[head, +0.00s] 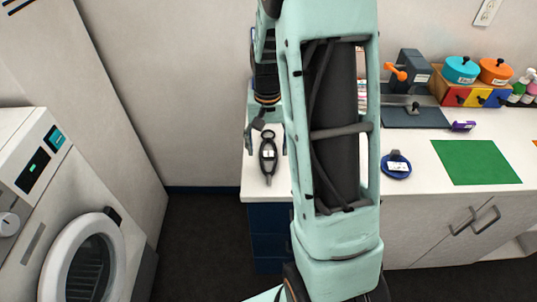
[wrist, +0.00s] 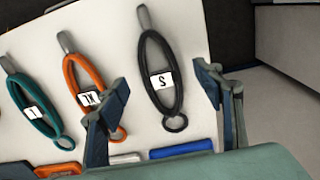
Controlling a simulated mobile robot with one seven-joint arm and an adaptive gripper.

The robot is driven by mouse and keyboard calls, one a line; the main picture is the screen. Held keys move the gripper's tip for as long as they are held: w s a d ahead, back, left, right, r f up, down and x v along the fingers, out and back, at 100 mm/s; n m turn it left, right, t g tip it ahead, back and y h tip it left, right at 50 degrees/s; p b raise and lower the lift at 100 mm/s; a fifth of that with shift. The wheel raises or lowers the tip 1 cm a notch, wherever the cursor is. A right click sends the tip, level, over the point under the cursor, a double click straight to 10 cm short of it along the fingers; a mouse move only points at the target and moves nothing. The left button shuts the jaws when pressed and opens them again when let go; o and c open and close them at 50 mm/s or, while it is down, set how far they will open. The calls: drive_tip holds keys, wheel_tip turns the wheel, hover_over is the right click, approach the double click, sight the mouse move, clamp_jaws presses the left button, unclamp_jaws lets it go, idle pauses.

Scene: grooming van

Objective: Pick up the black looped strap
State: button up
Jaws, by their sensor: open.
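The black looped strap (head: 268,142) lies on the white counter near its left end in the head view. In the wrist view the strap (wrist: 180,92) is a long dark loop with a white tag, a grey end at the top and a small ring at the bottom. My gripper (head: 267,142) is open above it, one finger to either side. In the wrist view my gripper (wrist: 163,80) has its fingertips apart, with the strap between them and not held. The left finger partly covers the orange looped strap (wrist: 72,72).
A teal looped strap (wrist: 24,97) lies left of the orange one. A blue item (wrist: 182,148) lies near the black strap's ring end. On the counter right of my arm are a blue round dish (head: 397,171) and a green mat (head: 476,162). A washer (head: 30,215) stands left.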

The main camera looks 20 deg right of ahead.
sight(268, 159)
wheel_tip(268, 159, down, 4)
drive_tip(key=shift+s+d, duration=0.1)
drive_tip(key=shift+c, duration=0.7)
drive_tip(key=c, duration=1.3)
drive_tip(key=shift+r, duration=0.1)
